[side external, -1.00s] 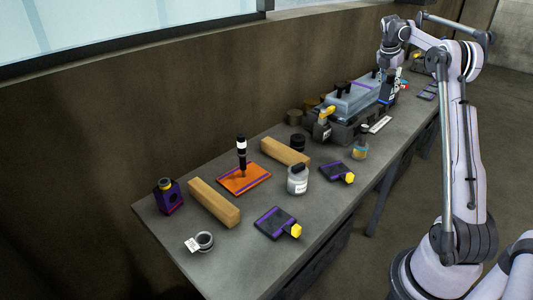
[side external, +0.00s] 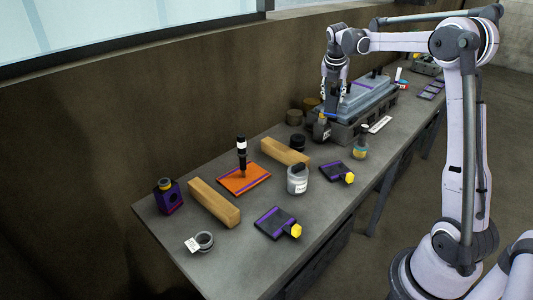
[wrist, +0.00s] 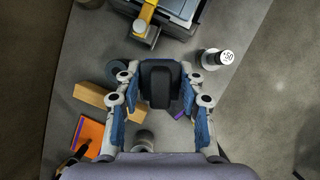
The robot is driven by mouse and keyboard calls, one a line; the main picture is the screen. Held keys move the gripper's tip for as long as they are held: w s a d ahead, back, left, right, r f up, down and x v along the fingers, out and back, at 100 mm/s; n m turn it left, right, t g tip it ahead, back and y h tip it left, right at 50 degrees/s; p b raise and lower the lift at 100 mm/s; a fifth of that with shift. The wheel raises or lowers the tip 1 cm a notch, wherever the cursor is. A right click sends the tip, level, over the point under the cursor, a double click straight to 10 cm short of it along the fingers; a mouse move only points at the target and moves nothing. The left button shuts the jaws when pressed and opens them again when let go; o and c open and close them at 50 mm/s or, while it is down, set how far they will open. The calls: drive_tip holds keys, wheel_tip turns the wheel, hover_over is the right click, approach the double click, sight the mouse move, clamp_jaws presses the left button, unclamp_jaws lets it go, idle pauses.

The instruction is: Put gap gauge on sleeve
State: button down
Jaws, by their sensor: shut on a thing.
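My gripper (side external: 332,106) is above the left end of the grey engine block in the side view. In the wrist view, its blue fingers are closed around a black, round-edged object (wrist: 160,84), which fits the gap gauge, though only its top shows. In the side view the held object is hard to make out. A short grey ring with a white tag (side external: 204,241) lies near the front left of the bench and may be the sleeve; I cannot tell for sure. In the wrist view this ring cannot be made out.
A small bottle (side external: 360,147) stands near the right edge. A yellow bar (wrist: 150,20) is ahead in the wrist view.

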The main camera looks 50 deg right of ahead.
drive_tip(key=shift+w+a+f, duration=0.95)
drive_tip(key=shift+w+f, duration=0.55)
drive_tip(key=shift+f, duration=0.25)
drive_tip(key=shift+w+a+f, duration=0.9)
drive_tip(key=shift+w+f, duration=0.6)
drive_tip(key=shift+f, duration=0.2)
drive_tip(key=shift+w+a+f, duration=0.95)
drive_tip(key=shift+w+f, duration=0.55)
drive_tip(key=shift+f, duration=0.25)
drive_tip(key=shift+f, duration=0.1)
drive_tip(key=c, duration=0.8)
unclamp_jaws()
